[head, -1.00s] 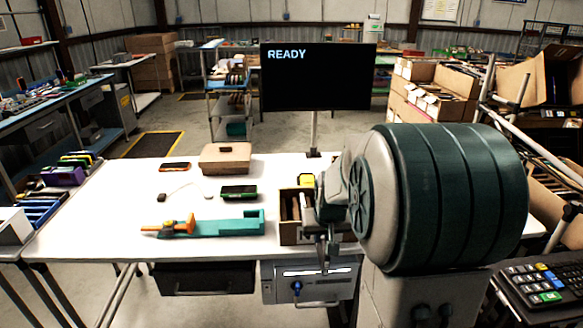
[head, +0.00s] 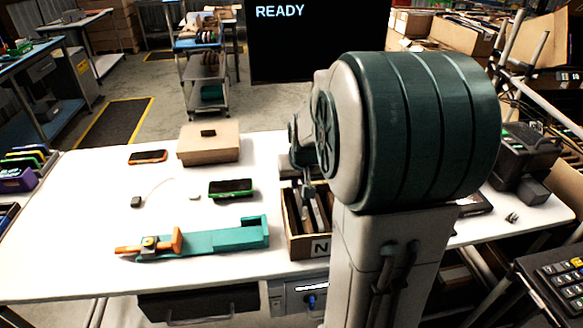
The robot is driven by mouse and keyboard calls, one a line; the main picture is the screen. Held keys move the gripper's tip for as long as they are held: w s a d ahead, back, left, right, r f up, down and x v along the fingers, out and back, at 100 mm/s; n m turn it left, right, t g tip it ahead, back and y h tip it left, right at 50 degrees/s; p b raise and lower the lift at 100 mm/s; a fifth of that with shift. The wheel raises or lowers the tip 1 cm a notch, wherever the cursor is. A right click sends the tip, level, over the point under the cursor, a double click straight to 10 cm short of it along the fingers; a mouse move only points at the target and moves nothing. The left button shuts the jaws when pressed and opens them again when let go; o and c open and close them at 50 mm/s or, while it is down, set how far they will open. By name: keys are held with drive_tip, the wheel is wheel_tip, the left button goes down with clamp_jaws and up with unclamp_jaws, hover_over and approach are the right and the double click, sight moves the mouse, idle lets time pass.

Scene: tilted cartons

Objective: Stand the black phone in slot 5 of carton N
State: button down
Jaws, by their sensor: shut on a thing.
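Carton N (head: 300,248) is an open brown box with an N label on its front, at the right of the white table. Several upright slabs and dividers show inside it; the slot numbers cannot be read. My gripper (head: 309,187) is over the carton's far part, small and partly hidden by my arm. It is shut on a dark, thin thing that looks like the black phone (head: 314,208), upright at the carton's opening. Its lower end is hidden, and I cannot tell which slot it is at.
A green-edged phone (head: 231,188), an orange phone (head: 148,157) and a closed brown box (head: 208,143) lie left of the carton. A teal fixture with an orange clamp (head: 205,242) lies at front left. A black monitor (head: 291,40) stands behind the table.

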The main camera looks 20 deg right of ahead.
drive_tip(key=shift+s+d+f+b, duration=0.15)
drive_tip(key=shift+f+b, duration=0.25)
drive_tip(key=shift+f, duration=0.1)
drive_tip(key=shift+f+b, duration=3.45)
drive_tip(key=shift+f, duration=1)
drive_tip(key=shift+f+b, duration=0.25)
drive_tip(key=shift+b, duration=0.05)
drive_tip(key=c, duration=1.3)
unclamp_jaws()
drive_tip(key=shift+c, duration=0.2)
drive_tip(key=v, duration=1.4)
drive_tip(key=shift+f, duration=0.1)
